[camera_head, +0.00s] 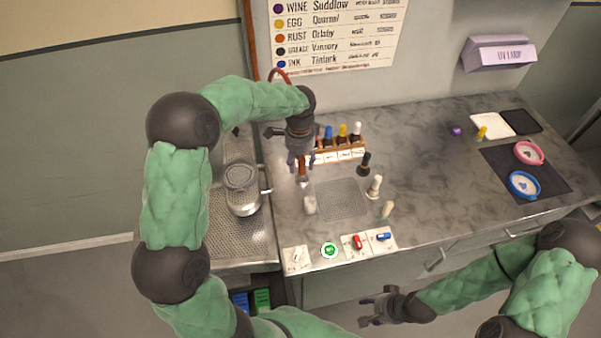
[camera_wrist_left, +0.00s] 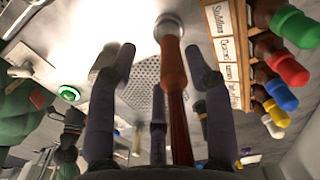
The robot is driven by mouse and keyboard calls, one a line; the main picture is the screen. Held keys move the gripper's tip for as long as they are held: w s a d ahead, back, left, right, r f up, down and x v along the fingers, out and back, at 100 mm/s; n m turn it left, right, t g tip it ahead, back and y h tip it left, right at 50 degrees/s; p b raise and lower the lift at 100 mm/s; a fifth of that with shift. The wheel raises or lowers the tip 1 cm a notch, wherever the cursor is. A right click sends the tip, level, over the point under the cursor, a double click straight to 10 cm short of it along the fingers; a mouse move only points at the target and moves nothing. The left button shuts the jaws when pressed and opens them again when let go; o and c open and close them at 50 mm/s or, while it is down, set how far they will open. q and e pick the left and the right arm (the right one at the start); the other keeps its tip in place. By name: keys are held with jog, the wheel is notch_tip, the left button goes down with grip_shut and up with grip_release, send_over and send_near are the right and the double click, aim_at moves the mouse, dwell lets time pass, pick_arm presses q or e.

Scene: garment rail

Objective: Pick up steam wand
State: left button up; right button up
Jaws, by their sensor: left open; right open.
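The steam wand (camera_wrist_left: 172,65) is a slim orange-red rod with a pale metal end. In the left wrist view it runs between the fingers of my open left gripper (camera_wrist_left: 160,60), close to the right-hand finger; I cannot tell whether they touch. In the head view my left gripper (camera_head: 300,160) points down over the counter, and a short orange piece of the wand (camera_head: 303,174) shows below it. My right gripper (camera_head: 372,308) is open and empty, in front of the counter edge.
A rack of colour-capped bottles (camera_head: 338,152) stands just right of my left gripper. A metal pot (camera_head: 242,190) stands to its left. Small bottles (camera_head: 375,186) surround a mesh plate (camera_head: 342,199).

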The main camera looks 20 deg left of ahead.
aim_at(301, 175)
pick_arm(q)
jog(key=f, duration=0.2)
jog(key=f+b, duration=0.1)
jog(key=shift+d+f, duration=0.2)
jog(key=shift+f, duration=0.2)
jog(key=shift+w+f, duration=0.1)
jog(key=shift+f, duration=0.35)
jog(key=shift+r, duration=0.1)
jog(key=shift+c, duration=0.2)
grip_shut()
